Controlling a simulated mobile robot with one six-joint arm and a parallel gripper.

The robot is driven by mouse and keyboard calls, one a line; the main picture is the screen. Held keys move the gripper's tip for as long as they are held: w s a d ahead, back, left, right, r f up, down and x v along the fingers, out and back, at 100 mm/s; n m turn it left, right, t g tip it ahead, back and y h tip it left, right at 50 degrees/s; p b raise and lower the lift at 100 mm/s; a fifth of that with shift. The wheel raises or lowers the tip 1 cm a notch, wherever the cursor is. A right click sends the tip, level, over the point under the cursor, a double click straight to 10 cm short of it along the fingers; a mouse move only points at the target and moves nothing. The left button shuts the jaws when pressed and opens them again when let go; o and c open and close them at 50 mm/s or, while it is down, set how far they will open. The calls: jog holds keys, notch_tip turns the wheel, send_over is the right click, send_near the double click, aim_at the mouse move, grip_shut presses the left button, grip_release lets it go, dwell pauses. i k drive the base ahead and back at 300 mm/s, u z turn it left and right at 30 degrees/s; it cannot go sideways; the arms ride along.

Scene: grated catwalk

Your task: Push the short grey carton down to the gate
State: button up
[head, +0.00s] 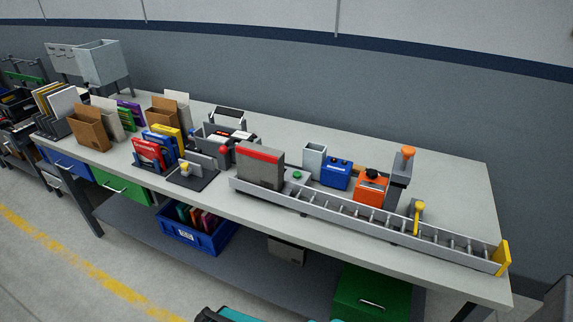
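A grey carton (259,170) with a red band along its top stands upright at the left end of a roller track (360,222). It is the only carton I see on the track. The track runs along the front of the bench to the right, and its rollers right of the carton are bare. A yellow plate (502,258) closes the far right end and looks like the gate. A yellow lever-like post (417,216) stands at the track's side, short of that end. My gripper is not in view.
Behind the track are a blue box (336,174), an orange box (371,189), a grey bin (314,158) and a grey post with an orange top (402,168). Folders and small cases crowd the bench's left. The bench top (460,190) at back right is clear.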

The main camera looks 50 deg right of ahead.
aim_at(264, 174)
jog(key=u, duration=0.4)
jog(key=k, duration=0.1)
jog(key=z, duration=1.65)
jog(key=k, duration=0.95)
jog(key=u, duration=0.1)
jog(key=i, duration=0.95)
